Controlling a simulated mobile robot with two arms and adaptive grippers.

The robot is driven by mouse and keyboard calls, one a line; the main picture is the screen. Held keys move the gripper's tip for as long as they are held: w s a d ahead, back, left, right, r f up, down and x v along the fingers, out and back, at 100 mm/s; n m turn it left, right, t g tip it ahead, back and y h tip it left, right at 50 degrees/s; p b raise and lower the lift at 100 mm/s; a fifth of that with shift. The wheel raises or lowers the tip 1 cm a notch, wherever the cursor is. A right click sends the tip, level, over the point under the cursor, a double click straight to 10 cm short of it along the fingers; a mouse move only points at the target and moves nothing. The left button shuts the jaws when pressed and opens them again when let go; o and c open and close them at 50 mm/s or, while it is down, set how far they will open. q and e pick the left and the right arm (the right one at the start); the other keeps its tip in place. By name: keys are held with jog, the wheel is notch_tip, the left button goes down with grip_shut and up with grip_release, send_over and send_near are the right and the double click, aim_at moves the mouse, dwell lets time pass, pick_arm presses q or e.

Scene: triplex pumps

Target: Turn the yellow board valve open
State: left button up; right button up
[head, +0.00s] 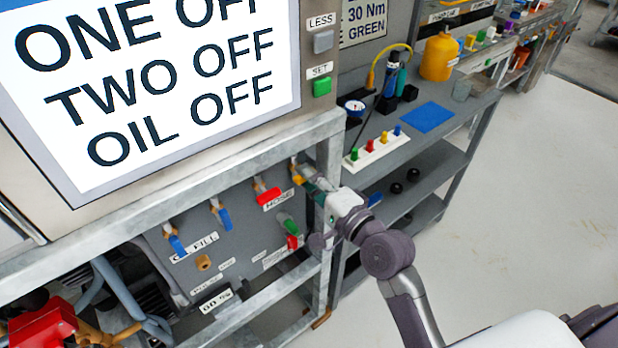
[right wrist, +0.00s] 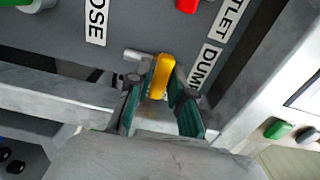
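The yellow board valve (head: 297,176) sits at the upper right of the grey board, next to the frame's upright post. Its yellow handle (right wrist: 161,76) shows between my right fingertips in the right wrist view. My right gripper (head: 309,178) reaches in from the right past the post. In the right wrist view my right gripper (right wrist: 157,88) has its two fingers close in on either side of the handle and looks shut on it. Contact at the pads is partly hidden. My left gripper is not in view.
The board also carries a red handle (head: 268,195), blue handles (head: 225,218) and a green valve (head: 288,224). A grey frame post (head: 328,165) and rail (head: 180,197) edge the board. A shelf bench (head: 440,130) with parts stands right; open floor lies beyond.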

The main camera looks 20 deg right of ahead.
grip_shut()
jog(key=shift+n+p, duration=5.15)
jog(key=shift+n, duration=3.75)
jog(key=o, duration=0.5)
grip_release()
jog(key=shift+o, duration=0.2)
